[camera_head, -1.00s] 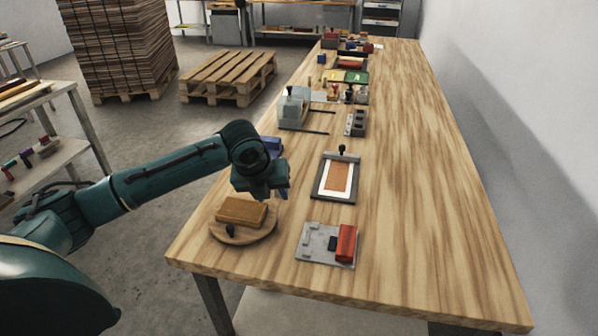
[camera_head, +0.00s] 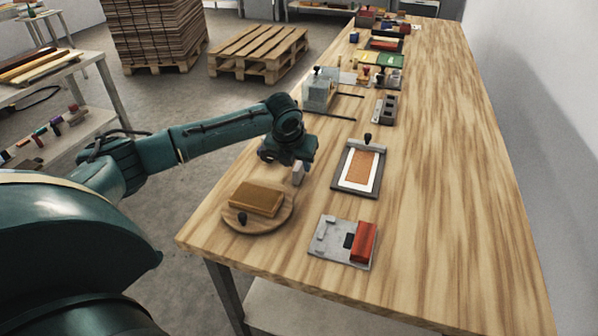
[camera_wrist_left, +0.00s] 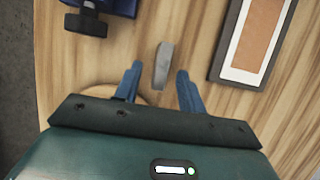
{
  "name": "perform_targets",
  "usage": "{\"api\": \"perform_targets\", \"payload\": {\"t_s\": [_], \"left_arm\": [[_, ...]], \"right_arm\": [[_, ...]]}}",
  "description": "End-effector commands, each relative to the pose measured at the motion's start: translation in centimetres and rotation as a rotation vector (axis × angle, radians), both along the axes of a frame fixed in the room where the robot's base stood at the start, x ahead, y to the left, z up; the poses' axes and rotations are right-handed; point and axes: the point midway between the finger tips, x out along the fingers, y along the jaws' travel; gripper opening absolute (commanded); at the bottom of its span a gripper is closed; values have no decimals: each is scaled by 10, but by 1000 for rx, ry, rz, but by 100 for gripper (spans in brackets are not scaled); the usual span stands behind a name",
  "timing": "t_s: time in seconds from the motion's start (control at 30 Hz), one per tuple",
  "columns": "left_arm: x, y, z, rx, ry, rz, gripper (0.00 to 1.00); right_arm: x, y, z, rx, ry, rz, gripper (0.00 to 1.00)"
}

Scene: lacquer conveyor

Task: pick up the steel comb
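The steel comb appears to be the small grey piece (camera_head: 299,173) at the table's left side, just beyond the round wooden board. In the left wrist view the grey piece (camera_wrist_left: 163,66) lies ahead, in line with the gap between the fingertips. My left gripper (camera_wrist_left: 159,72) is open, with its two blue fingers apart and nothing held. In the head view the left gripper (camera_head: 297,162) is over the comb, and its wrist hides the fingers. I cannot tell whether a finger touches the comb. My right gripper is not in view.
A round board with a brown block (camera_head: 256,197) is nearer, and a grey plate with a red block (camera_head: 364,241) is nearer right. The table's right side is clear.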

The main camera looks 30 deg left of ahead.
Motion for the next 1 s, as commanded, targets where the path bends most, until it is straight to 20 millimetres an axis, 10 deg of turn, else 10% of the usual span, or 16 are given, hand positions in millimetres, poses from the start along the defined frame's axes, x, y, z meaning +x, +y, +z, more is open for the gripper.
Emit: {"api": "perform_targets", "payload": {"t_s": [0.57, 1.0], "left_arm": [[22, 4, -38, 1, 0, -1, 40], [22, 4, -38, 1, 0, -1, 6]], "right_arm": [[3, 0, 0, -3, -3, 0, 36], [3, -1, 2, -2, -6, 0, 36]]}}
